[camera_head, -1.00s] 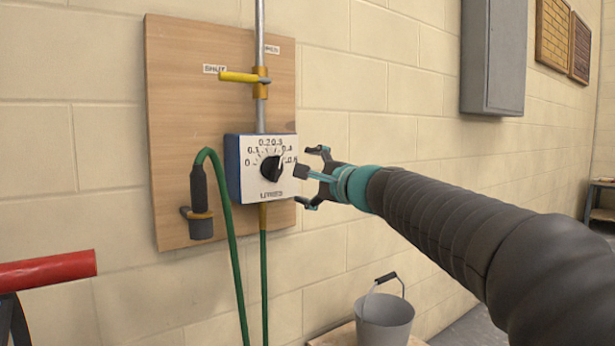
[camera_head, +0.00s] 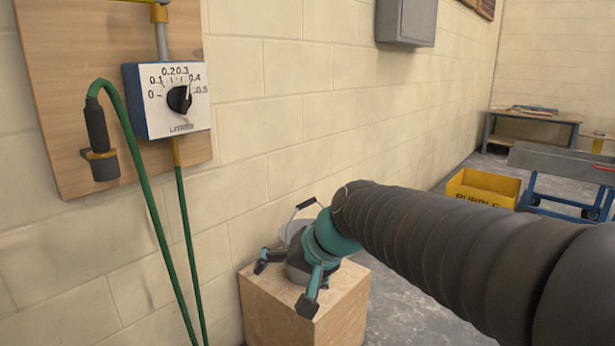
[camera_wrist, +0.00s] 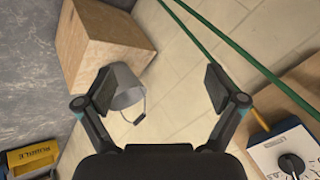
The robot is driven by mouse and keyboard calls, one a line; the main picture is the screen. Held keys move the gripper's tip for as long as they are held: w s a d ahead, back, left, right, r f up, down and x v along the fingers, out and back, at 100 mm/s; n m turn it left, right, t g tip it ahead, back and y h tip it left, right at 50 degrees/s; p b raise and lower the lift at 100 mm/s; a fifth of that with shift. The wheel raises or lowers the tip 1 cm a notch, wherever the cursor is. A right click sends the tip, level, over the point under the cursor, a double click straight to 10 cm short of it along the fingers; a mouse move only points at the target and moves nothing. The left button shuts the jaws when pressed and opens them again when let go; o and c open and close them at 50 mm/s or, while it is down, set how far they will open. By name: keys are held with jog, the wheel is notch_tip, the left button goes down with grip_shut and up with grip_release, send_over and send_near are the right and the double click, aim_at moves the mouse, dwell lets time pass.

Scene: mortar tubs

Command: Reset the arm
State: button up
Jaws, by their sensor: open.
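My gripper (camera_head: 285,283) is open and empty, its fingers spread in front of the grey bucket (camera_head: 290,232) in the head view, hiding most of it. In the wrist view the open fingers (camera_wrist: 160,90) frame bare wall, and the bucket (camera_wrist: 128,90) shows beside the left finger. I cannot tell that anything touches the gripper. My dark ribbed arm reaches in from the right of the head view.
The bucket stands on a wooden box (camera_head: 335,310). The dial unit (camera_head: 160,112) and green hose (camera_head: 140,180) are on the wall board (camera_head: 60,100) at left.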

jog(key=s+d+f+h, duration=0.3)
jog(key=s+d, duration=0.5)
jog(key=d, duration=0.1)
jog(key=s+d+f+h, duration=0.2)
jog(key=s+d+f, duration=0.2)
jog(key=s+d, duration=0.5)
jog(key=shift+d+t+h, duration=0.4)
jog(key=shift+d, duration=0.4)
jog(key=shift+f, duration=0.1)
